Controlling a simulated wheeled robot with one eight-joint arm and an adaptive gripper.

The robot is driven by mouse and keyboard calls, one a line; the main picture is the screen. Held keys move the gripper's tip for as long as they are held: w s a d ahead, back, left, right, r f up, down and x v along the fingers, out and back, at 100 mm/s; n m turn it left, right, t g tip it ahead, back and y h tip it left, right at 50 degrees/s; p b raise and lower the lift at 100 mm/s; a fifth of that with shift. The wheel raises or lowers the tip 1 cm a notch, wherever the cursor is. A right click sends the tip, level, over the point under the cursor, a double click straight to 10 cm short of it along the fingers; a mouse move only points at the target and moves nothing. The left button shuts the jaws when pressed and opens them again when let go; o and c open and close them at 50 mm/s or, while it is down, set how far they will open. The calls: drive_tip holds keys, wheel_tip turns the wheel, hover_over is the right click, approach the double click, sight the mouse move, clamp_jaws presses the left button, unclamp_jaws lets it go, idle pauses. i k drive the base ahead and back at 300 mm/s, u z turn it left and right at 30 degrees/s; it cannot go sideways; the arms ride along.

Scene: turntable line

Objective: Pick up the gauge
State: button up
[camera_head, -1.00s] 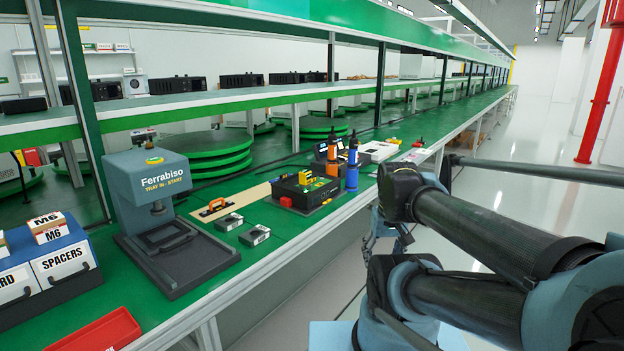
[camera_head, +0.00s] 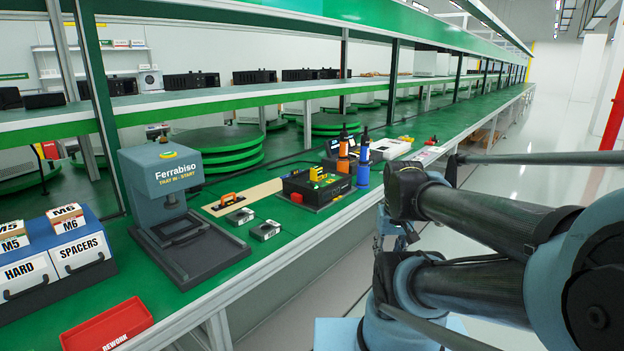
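No thing in view is labelled as a gauge. An orange-handled tool (camera_head: 227,199) lies on a pale board on the green bench; I cannot tell whether it is the gauge. Two small grey blocks (camera_head: 240,217) lie in front of it. A black box (camera_head: 316,190) with yellow parts on top stands to their right. My folded arm fills the right side. What seems to be part of my gripper (camera_head: 403,238) shows beside the arm, off the bench's front edge. Its fingers are too hidden to read, and I see nothing held there.
A Ferrabiso press (camera_head: 162,179) stands left of the board. A blue drawer unit (camera_head: 60,262) and a red REWORK tray (camera_head: 107,327) are at front left. An orange bottle (camera_head: 343,158) and a blue bottle (camera_head: 363,172) stand beside the black box. A shelf (camera_head: 200,103) runs above the bench.

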sight(316, 173)
drive_tip(key=u, duration=1.4)
drive_tip(key=k, duration=1.75)
drive_tip(key=z, duration=1.35)
drive_tip(key=i, duration=1)
